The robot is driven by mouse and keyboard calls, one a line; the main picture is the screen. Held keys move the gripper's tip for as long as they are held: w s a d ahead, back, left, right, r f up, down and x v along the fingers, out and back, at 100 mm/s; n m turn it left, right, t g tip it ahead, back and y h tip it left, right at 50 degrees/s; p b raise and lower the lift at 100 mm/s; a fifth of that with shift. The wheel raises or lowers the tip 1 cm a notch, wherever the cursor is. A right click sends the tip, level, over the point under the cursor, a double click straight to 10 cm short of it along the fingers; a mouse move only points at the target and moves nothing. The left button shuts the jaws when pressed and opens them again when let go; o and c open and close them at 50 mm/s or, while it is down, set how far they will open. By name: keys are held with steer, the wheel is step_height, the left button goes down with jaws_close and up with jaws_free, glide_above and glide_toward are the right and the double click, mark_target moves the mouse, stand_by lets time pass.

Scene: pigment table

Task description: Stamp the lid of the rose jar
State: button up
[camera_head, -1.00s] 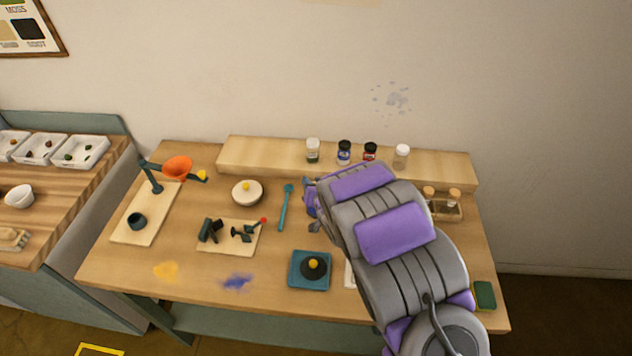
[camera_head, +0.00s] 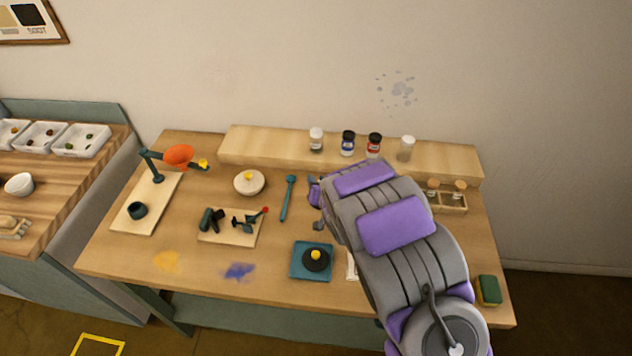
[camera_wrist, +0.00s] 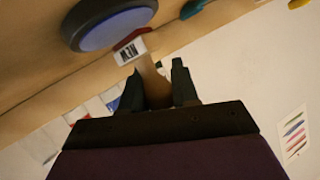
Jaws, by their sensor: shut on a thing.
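My gripper (camera_wrist: 157,80) is shut on the pale wooden handle of a stamp (camera_wrist: 131,50) in the wrist view. The stamp has a white label reading "NEW" and a red end, which points at a round blue ink pad (camera_wrist: 110,28) in a dark tin. The red end is close to the pad's rim; I cannot tell whether they touch. A jar with a red label and dark lid (camera_head: 374,142), perhaps the rose jar, stands on the back shelf (camera_head: 265,147).
A white-lidded jar (camera_head: 316,139), a blue-labelled jar (camera_head: 348,143) and a clear jar (camera_head: 407,148) share the shelf. A teal spatula (camera_head: 287,197) and a teal tray with a black, yellow-knobbed object (camera_head: 316,258) lie left of my arm.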

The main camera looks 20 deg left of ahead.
steer(key=shift+d, duration=0.45)
steer(key=shift+a+f, duration=0.35)
steer(key=shift+a, duration=0.15)
steer(key=shift+d, duration=0.2)
steer(key=shift+d, duration=0.2)
steer(key=shift+a+f, duration=0.15)
steer(key=shift+a, duration=0.05)
step_height(320, 180, up, 7)
steer(key=p, duration=0.3)
steer(key=shift+p, duration=0.35)
stand_by(0.4)
